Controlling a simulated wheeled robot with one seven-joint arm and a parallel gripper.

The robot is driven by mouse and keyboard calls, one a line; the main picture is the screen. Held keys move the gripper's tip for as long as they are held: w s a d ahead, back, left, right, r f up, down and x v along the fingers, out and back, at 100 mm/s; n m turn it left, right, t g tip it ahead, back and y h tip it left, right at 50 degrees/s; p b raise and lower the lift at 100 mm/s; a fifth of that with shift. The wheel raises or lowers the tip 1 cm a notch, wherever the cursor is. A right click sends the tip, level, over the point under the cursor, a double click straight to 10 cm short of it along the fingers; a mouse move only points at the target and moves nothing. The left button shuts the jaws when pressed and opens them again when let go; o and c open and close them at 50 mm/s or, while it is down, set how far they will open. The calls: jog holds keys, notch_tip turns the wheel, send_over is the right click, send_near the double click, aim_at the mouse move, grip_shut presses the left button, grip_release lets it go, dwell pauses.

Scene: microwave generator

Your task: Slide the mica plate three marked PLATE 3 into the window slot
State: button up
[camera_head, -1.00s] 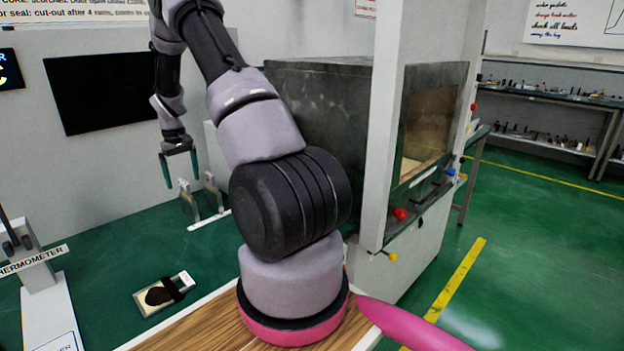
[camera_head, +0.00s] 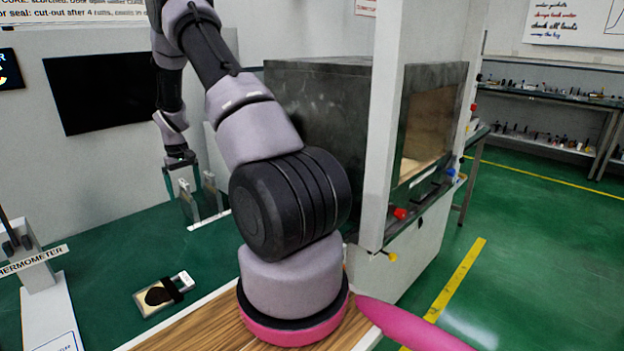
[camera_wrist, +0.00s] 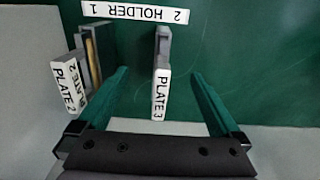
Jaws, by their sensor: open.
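The plate marked PLATE 3 (camera_wrist: 162,93) stands upright on edge in the wrist view, its white label facing me. My gripper (camera_wrist: 160,74) is open, with one teal finger on each side of that plate and a gap on both sides. In the head view my gripper (camera_head: 191,190) hangs low at the plate holder (camera_head: 208,220), partly overlapping it. The holder label (camera_wrist: 134,12) reads HOLDER with 1 and 2. I cannot make out the window slot in these frames.
A plate marked PLATE 2 (camera_wrist: 70,88) stands left of my left finger. A dark metal oven (camera_head: 315,100) stands right of the arm. A thermometer stand (camera_head: 45,300) and a small tray with a dark disc (camera_head: 150,310) are at the lower left.

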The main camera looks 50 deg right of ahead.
dwell(0.4)
grip_shut()
dwell(0.9)
jog(key=shift+r, duration=0.15)
dwell(0.4)
jog(key=shift+r, duration=2.85)
